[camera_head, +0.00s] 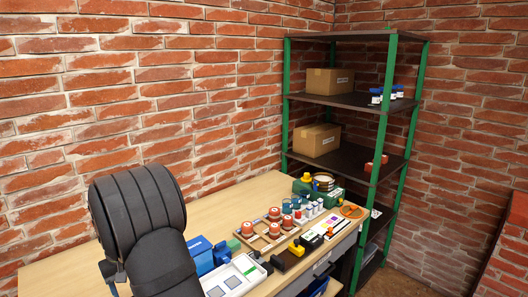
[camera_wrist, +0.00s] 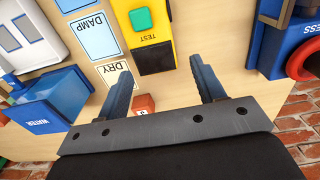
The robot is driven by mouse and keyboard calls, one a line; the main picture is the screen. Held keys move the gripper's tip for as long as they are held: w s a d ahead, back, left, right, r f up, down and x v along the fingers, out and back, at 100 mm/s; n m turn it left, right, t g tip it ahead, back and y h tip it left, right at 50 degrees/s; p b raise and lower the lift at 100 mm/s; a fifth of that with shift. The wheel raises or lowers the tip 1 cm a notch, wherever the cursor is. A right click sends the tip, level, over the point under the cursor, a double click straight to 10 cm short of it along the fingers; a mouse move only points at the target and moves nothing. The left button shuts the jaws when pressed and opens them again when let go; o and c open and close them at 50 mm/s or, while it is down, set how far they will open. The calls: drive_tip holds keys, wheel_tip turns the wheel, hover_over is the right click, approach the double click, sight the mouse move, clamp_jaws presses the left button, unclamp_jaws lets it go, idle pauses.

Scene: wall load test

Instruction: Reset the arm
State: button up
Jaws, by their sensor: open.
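My gripper (camera_wrist: 163,88) is open in the wrist view, its two dark fingers apart with nothing held between them. It is above the wooden table (camera_wrist: 175,100). A yellow and black device marked TEST (camera_wrist: 150,55) with a green button lies beyond the fingertips. Cards marked DAMP (camera_wrist: 96,35) and DRY (camera_wrist: 115,74) lie to its left. A small red block (camera_wrist: 144,103) shows between the fingers. In the head view my dark arm fills the lower left, and my gripper cannot be made out there.
In the head view, the table (camera_head: 235,205) holds several red-topped items and a white tray (camera_head: 233,278). A green-posted shelf (camera_head: 350,100) with boxes stands behind.

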drive_tip(key=s+a+f, duration=0.1)
drive_tip(key=a+f, duration=0.1)
drive_tip(key=a, duration=0.1)
drive_tip(key=s+a+f, duration=0.2)
drive_tip(key=a+f, duration=0.1)
drive_tip(key=a, duration=0.1)
drive_tip(key=s+a+f, duration=0.1)
drive_tip(key=a+f, duration=0.1)
drive_tip(key=a, duration=0.2)
drive_tip(key=shift+s+f, duration=0.15)
drive_tip(key=shift+s, duration=0.15)
drive_tip(key=shift+d+f, duration=0.2)
drive_tip(key=shift+f, duration=1.15)
drive_tip(key=shift+o, duration=0.2)
